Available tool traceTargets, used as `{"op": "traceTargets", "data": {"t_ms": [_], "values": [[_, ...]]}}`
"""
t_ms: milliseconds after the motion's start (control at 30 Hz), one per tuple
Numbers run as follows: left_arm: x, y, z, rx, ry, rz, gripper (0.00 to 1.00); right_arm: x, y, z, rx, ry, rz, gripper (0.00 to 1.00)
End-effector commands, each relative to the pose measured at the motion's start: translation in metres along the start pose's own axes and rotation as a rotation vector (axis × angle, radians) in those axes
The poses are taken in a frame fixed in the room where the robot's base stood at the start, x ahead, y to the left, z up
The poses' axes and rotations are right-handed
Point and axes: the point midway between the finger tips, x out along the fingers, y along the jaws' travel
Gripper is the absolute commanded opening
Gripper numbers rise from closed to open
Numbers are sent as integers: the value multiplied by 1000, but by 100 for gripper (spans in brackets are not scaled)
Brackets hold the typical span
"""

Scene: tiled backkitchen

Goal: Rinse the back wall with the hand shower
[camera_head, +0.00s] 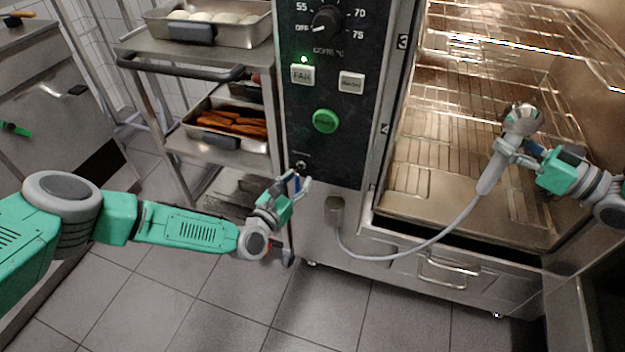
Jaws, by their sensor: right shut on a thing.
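The hand shower (490,174) has a round metal head and a grey handle. My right gripper (522,150) is shut on it just below the head, in front of the open oven chamber at the right. Its grey hose (420,247) hangs in a curve to a fitting (335,208) low on the oven front. The chamber's back wall is largely hidden behind wire racks (480,110); I cannot make out water on it. My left gripper (301,184) is close to the lower part of the control panel (335,150); its finger opening is too small to tell.
A trolley (165,68) at the left holds a tray of pale rolls (215,34) and a pan of brown food (232,124). A drawer handle (442,272) projects below the chamber. The tiled floor (240,305) in front is clear.

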Motion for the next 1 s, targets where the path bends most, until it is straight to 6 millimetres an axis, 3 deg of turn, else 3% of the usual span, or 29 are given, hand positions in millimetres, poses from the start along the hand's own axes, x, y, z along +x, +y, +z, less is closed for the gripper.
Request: {"op": "traceTargets", "data": {"t_ms": [200,300,667,1000], "values": [[0,0,0,0,0,0,31,0,0,-1,-1,2,0,0],[0,0,0,1,0,0,0,0,0,-1,-1,2,0,0],[0,0,0,20,3,-1,0,0,0,-1,-1,2,0,0],[-1,4,1,199,39,-3,0,0,0,-1,-1,2,0,0]]}}
